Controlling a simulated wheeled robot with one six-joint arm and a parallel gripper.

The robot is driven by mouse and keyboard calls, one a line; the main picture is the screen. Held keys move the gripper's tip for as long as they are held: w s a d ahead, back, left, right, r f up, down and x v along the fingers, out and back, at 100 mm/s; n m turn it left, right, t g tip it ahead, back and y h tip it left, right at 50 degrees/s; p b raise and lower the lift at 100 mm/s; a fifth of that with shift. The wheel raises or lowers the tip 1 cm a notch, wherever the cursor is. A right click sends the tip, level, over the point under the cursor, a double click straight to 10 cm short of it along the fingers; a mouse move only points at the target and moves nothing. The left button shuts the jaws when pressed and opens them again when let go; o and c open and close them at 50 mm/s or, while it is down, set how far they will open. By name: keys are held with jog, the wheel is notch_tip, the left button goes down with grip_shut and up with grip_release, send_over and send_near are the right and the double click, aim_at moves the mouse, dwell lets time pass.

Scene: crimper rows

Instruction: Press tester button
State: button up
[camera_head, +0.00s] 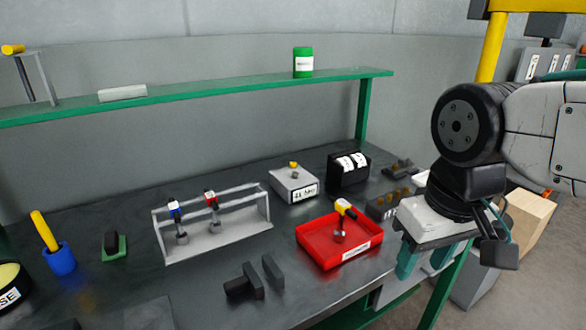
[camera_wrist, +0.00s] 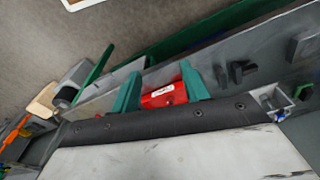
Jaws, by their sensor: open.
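The tester looks to be a grey box (camera_head: 292,187) with a yellow button (camera_head: 293,164) on top and a white label on its front. It stands toward the back of the dark bench, left of a black box. My gripper (camera_head: 423,268) is open and empty at the right of the picture, right of the tester and apart from it. Its two teal fingers also show in the wrist view (camera_wrist: 160,90). I cannot make out the tester in the wrist view.
A red tray (camera_head: 314,242) with a yellow-and-black-handled tool (camera_head: 344,208) lies between my gripper and the tester; the tray shows between the fingers in the wrist view (camera_wrist: 160,98). A grey rack (camera_head: 240,232) holds two tools. A green shelf (camera_head: 190,92) runs above the bench.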

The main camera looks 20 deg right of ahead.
dwell(0.4)
grip_shut()
dwell(1.6)
